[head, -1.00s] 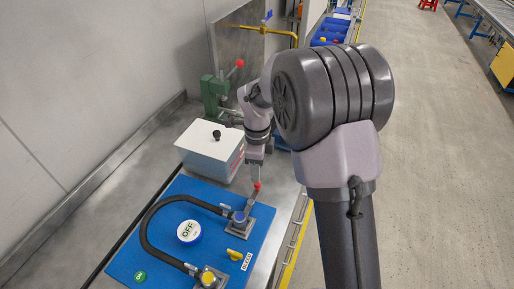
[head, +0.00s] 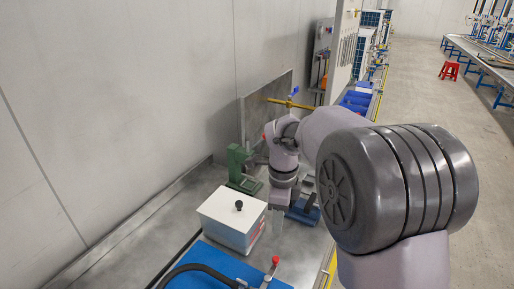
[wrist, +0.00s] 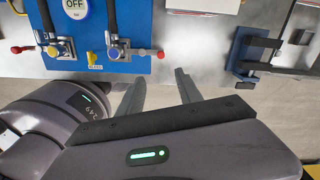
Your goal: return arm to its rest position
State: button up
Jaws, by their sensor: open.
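My gripper (head: 279,212) hangs below my wrist beside the white box, above the metal bench. In the wrist view my gripper (wrist: 158,84) shows two grey fingers spread apart with nothing between them. The red-knobbed lever (head: 272,268) on the blue panel (head: 228,262) is below and apart from the fingers. The wrist view shows the blue panel (wrist: 112,66) with the red-knobbed lever (wrist: 143,52), a second lever (wrist: 32,49) and the round OFF sign (wrist: 76,8). Most of the panel is cut off in the head view.
A white box (head: 229,222) with a black knob stands left of my gripper. A green device (head: 238,168) and a blue-based fixture (head: 303,211) are close behind. A yellow pipe (head: 290,103) runs at the back. Open floor lies to the right, with a red stool (head: 449,69).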

jog(key=s+r+n+t+y+b, duration=0.1)
jog(key=s+r+n+t+b, duration=0.15)
jog(key=s+n, duration=0.4)
jog(key=s+r+n+t+y+b, duration=0.1)
jog(key=s+r+n+b, duration=0.25)
jog(key=s, duration=0.65)
jog(key=s+f+n+t+b, duration=0.1)
jog(key=s+f+n+t, duration=0.1)
jog(key=s+n, duration=0.5)
jog(key=shift+s+f, duration=0.8)
jog(key=shift+a, duration=0.1)
